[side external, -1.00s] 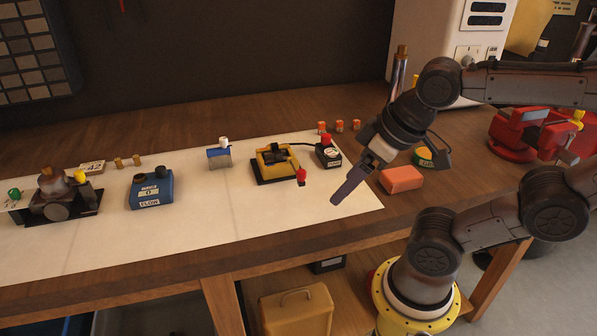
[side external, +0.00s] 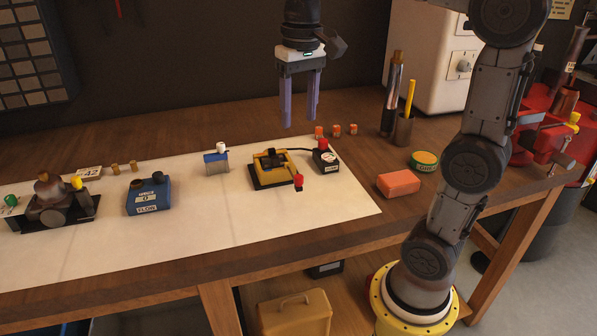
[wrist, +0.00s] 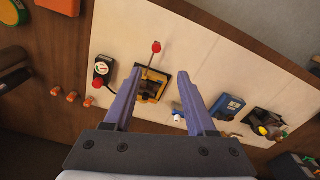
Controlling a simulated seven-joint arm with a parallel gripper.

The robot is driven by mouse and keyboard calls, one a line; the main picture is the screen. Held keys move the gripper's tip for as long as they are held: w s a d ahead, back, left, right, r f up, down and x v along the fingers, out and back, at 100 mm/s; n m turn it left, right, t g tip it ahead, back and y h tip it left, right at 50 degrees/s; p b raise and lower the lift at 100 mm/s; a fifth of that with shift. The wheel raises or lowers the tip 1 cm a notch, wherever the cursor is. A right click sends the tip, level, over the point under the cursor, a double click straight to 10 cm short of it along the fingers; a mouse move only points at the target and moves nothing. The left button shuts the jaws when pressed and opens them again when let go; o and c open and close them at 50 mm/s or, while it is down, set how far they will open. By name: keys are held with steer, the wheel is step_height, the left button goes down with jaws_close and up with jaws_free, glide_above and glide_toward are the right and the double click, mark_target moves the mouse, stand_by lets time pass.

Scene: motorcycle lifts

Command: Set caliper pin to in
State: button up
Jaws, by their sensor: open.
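A yellow block on a black base (side external: 256,172), apparently the caliper, lies on the pale mat (side external: 220,230). A red-tipped part (side external: 298,180) sticks out at its front right corner; I cannot tell whether this is the pin, or its setting. In the wrist view the yellow block (wrist: 154,96) lies beyond and between my fingers, with the red tip (wrist: 156,46) past it. My gripper (side external: 300,120) points down, open and empty, well above the bench behind the block. Its two fingers also show in the wrist view (wrist: 163,72).
A black gauge box (side external: 327,161) with a red knob is cabled to the block's right. A small blue block (side external: 217,166) with a white knob and a blue FLOW box (side external: 149,200) stand left. An orange brick (side external: 398,184) lies right. The mat's front is clear.

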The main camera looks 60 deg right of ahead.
mark_target(298, 176)
steer(key=f, duration=1)
steer(key=d+f, duration=0.1)
steer(key=f, duration=0.4)
steer(key=shift+w, duration=0.3)
jaws_close()
stand_by(0.9)
